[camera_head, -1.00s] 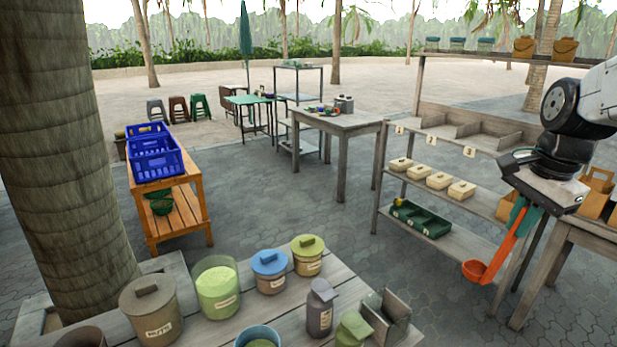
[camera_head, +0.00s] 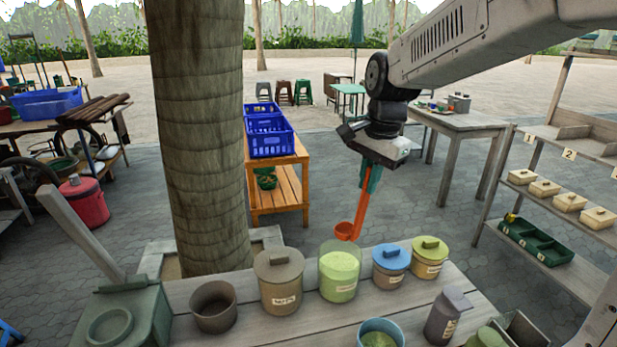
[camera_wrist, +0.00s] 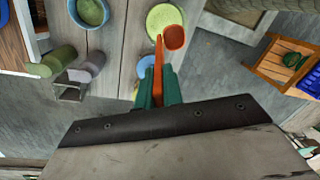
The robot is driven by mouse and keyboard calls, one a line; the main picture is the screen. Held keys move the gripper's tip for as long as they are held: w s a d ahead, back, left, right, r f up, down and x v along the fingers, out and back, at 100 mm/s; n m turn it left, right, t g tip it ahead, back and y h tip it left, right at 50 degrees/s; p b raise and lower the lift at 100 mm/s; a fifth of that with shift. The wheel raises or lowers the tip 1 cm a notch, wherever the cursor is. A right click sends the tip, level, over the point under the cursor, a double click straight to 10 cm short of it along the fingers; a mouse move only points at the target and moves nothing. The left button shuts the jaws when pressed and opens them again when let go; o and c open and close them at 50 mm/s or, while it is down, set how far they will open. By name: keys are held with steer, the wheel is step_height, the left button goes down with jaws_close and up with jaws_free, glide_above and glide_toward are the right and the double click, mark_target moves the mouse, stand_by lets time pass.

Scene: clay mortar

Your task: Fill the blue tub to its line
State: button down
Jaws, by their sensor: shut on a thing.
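The blue tub (camera_head: 361,336) stands at the table's front, cut by the picture's lower edge. It holds some green material; its line does not show. In the wrist view the tub (camera_wrist: 90,27) is at upper left. A clear jar (camera_head: 340,278) of light green material stands open behind it. My gripper (camera_head: 370,180) is shut on the handle of an orange scoop (camera_head: 360,212), which hangs bowl down. The bowl is just above the jar's rim in the head view. In the wrist view the scoop (camera_wrist: 174,38) overlaps the jar's edge, and its bowl looks empty.
Lidded grey (camera_head: 280,287), blue-lidded (camera_head: 390,270) and yellow-green (camera_head: 430,262) jars flank the clear jar. An open brown pot (camera_head: 213,307) is at left. A grey bottle (camera_head: 442,318) stands right of the tub. A thick tree trunk (camera_head: 200,130) rises behind the table.

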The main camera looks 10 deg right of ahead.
mark_target(358, 221)
steer(key=shift+w+a, duration=0.2)
steer(key=shift+a, duration=0.05)
steer(key=shift+a+f, duration=0.2)
steer(key=shift+f, duration=0.45)
steer(key=shift+a+f, duration=0.2)
steer(key=shift+f, duration=4.85)
steer(key=shift+r, duration=5)
